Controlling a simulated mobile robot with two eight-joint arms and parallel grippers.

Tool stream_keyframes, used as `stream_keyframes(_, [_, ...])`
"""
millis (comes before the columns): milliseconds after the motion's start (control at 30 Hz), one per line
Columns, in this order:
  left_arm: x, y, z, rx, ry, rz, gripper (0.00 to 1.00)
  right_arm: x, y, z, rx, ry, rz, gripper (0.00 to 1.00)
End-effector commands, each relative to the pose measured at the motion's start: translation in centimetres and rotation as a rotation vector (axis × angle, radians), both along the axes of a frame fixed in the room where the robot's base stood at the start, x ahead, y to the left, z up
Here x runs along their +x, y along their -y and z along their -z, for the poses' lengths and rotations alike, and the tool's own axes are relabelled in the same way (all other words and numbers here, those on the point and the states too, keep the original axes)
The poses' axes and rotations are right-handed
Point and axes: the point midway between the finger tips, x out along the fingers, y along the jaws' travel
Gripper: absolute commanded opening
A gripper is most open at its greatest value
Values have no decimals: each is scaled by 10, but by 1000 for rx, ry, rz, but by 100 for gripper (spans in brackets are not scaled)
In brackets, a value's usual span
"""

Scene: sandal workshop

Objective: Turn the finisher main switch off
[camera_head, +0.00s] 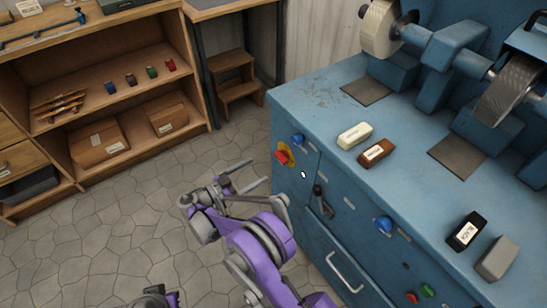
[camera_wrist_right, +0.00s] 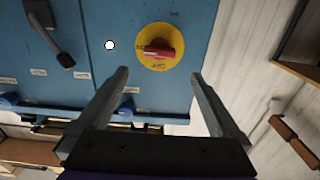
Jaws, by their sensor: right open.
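The finisher main switch is a red knob on a round yellow plate (camera_head: 283,156), on the front of the blue machine near its left corner. In the right wrist view the red knob (camera_wrist_right: 160,50) lies across the plate, roughly level in the picture; the small lettering is hard to read. My right gripper (camera_head: 258,174) is open and empty, left of the switch and apart from it. In the right wrist view its fingers (camera_wrist_right: 160,73) spread to either side below the knob, with nothing between them. A dark and purple part of my left arm (camera_head: 155,298) shows at the bottom edge; its fingers cannot be made out.
The blue finisher (camera_head: 325,90) carries wheels on top and several small blocks. A black lever (camera_head: 321,201), a blue knob (camera_head: 297,139) and a white indicator (camera_head: 303,174) are near the switch. Wooden shelves (camera_head: 80,100) and a step stool (camera_head: 233,75) stand behind. The stone floor between is clear.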

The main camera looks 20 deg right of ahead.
Motion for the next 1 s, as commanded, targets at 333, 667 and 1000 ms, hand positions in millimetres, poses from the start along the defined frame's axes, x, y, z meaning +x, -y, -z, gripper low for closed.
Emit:
stream_keyframes(333, [1,0,10,0,-3,0,0,22,63,1,1,-3,3,100])
stream_keyframes(667, [2,0,13,0,-4,0,0,33,91,0,2,-4,1,100])
stream_keyframes(1000, [2,0,13,0,-4,0,0,33,91,0,2,-4,0,86])
